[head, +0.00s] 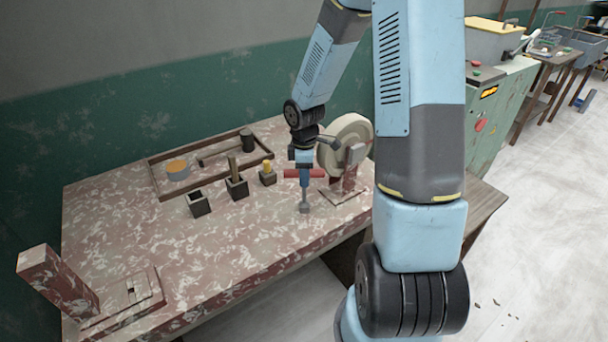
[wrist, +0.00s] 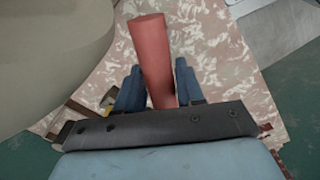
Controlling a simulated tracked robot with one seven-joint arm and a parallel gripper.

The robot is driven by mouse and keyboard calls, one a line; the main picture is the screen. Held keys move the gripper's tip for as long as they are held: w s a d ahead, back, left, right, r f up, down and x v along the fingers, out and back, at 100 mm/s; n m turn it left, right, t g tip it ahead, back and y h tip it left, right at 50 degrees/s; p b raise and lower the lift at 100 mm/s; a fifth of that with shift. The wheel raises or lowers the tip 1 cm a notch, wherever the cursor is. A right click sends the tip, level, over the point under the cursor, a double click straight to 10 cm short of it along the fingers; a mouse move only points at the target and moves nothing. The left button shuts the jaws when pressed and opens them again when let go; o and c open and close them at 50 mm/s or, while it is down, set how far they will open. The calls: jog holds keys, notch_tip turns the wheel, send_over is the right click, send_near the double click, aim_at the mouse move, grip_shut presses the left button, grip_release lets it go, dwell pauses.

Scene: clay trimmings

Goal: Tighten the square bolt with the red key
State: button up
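The red key has a red crossbar handle (head: 303,173) above a grey shaft with a wider lower end (head: 304,207). It hangs upright over the right part of the table; I cannot tell whether its lower end touches the tabletop. My gripper (head: 304,180) points down at the key. In the wrist view the red handle (wrist: 155,60) lies between my gripper's two blue fingers (wrist: 160,90), which close against its sides. A low plate (head: 131,293) with a small raised square piece sits at the table's front left; I cannot tell whether that piece is the square bolt.
A red post (head: 56,281) leans beside the plate. An empty dark holder (head: 198,204) stands near a holder with a brown piece (head: 237,188) and one with a yellow piece (head: 267,176). A grinding wheel (head: 346,142) stands close right of my gripper. The mid-left tabletop (head: 190,255) is clear.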

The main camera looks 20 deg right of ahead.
jog(key=c, duration=0.5)
jog(key=m, duration=0.3)
jog(key=shift+m, duration=0.4)
jog(key=m, duration=0.3)
jog(key=shift+m, duration=0.3)
jog(key=shift+m, duration=1.8)
